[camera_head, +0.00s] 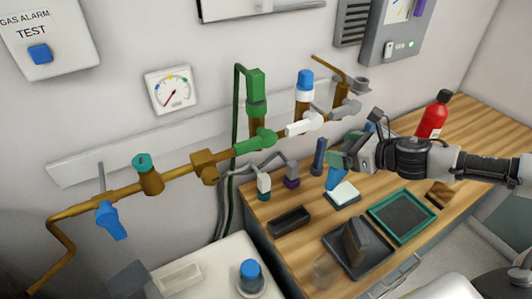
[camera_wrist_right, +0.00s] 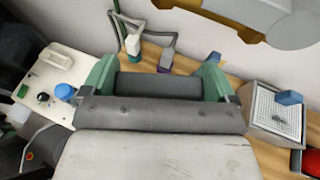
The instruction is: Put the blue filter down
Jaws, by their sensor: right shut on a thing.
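My right gripper (camera_head: 346,162) is over the wooden bench, with its arm coming in from the right. It is shut on the blue filter (camera_head: 334,179), whose blue part shows below the green fingers. The filter is just above or beside a small white pad (camera_head: 344,194); I cannot tell if they touch. In the right wrist view the green fingers of the right gripper (camera_wrist_right: 158,80) show, but the held filter is not clear there. My left gripper is not in view.
A dark blue upright block (camera_head: 319,157) stands left of the gripper. A green-rimmed tray (camera_head: 377,225), a dark tray (camera_head: 340,252) and a black box (camera_head: 290,220) lie in front. A red bottle (camera_head: 434,115) stands at the right back. Pipes with valves (camera_head: 205,165) run along the wall.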

